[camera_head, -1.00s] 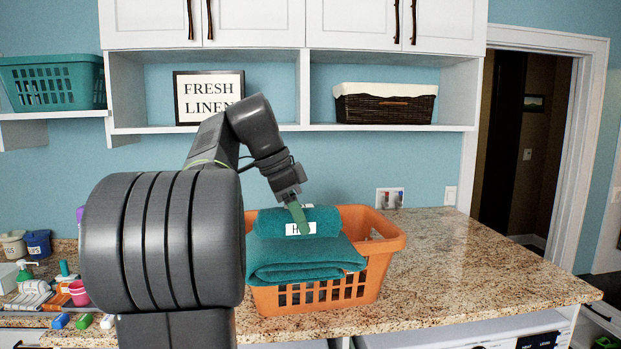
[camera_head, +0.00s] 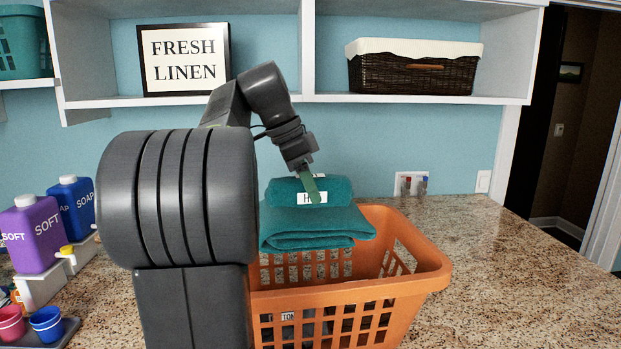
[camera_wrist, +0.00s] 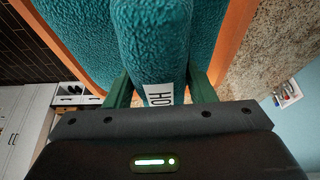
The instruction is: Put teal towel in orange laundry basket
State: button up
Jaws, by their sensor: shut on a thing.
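My gripper (camera_head: 313,188) points down and is shut on the rolled upper part of the teal towel (camera_head: 315,228), which carries a white label. The wider folded part of the towel sits directly under the roll. In the wrist view, green fingers press both sides of the roll (camera_wrist: 155,45). The towel is over the orange laundry basket (camera_head: 410,265), towards its back left; I cannot tell whether it touches the basket. The basket stands on the counter, its left end hidden by my arm. Teal shows through the front slots, with a small white label inside.
The granite counter (camera_head: 480,255) is clear to the right. Purple (camera_head: 35,235) and blue (camera_head: 77,205) soap bottles stand at left. Above the counter, a shelf (camera_head: 410,100) holds a dark wicker basket (camera_head: 415,75) and a "Fresh Linen" sign (camera_head: 184,58).

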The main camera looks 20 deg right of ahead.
aim_at(281, 177)
notch_tip(281, 177, down, 12)
jog(key=b, duration=0.3)
jog(key=shift+r+b, duration=0.2)
jog(key=shift+b, duration=0.1)
jog(key=shift+s, duration=0.1)
jog(key=o, duration=1.6)
jog(key=shift+a, duration=0.1)
jog(key=v, duration=1.3)
jog(key=shift+a+r, duration=0.15)
jog(key=shift+r, duration=0.25)
jog(key=x, duration=0.4)
jog(key=p+x, duration=0.1)
jog(key=x, duration=0.7)
jog(key=shift+d, duration=0.35)
